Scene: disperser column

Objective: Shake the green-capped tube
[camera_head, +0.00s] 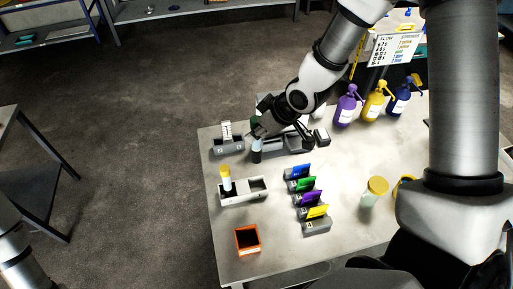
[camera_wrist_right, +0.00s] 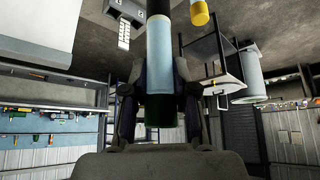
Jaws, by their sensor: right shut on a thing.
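The green-capped tube (camera_head: 257,144) has a light blue body with a dark end. My right gripper (camera_head: 262,129) is shut on it near its cap, above the back left part of the table. In the right wrist view the tube (camera_wrist_right: 159,60) runs between the fingers, and its dark green cap (camera_wrist_right: 159,108) shows at the gripper end. In the head view the tube hangs roughly upright below the gripper; I cannot tell whether its lower end touches anything. My left gripper is out of view.
A grey rack (camera_head: 257,196) holds a yellow-capped tube (camera_head: 226,180). A grey holder (camera_head: 228,150) stands left of the held tube. An orange box (camera_head: 247,252), several coloured card holders (camera_head: 305,199), a yellow-lidded jar (camera_head: 373,192) and pump bottles (camera_head: 346,109) stand on the table (camera_head: 282,240).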

